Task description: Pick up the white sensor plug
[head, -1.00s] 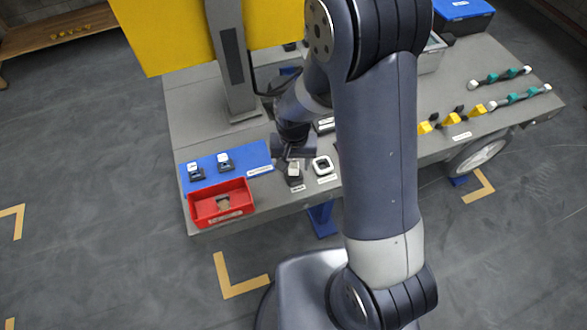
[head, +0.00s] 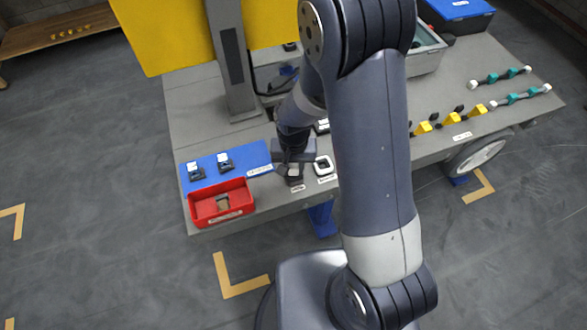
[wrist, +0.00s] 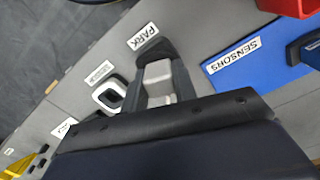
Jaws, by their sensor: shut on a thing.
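Two white-topped plugs with dark bases, the left one (head: 195,170) and the right one (head: 225,161), stand on the blue sensor mat (head: 256,156) in the head view. My gripper (head: 294,172) is down at the table's front edge, right of that mat. In the wrist view my gripper (wrist: 157,65) is shut on a pale block (wrist: 158,82) with a silvery side, beside the PARK label (wrist: 143,36). I cannot tell for sure whether this block is a sensor plug. In the head view the gripper mostly hides it.
A white square ring-shaped part (head: 324,165) sits close right of my gripper. Yellow parts (head: 450,118) lie farther right. A grey post (head: 235,75) rises behind the mat.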

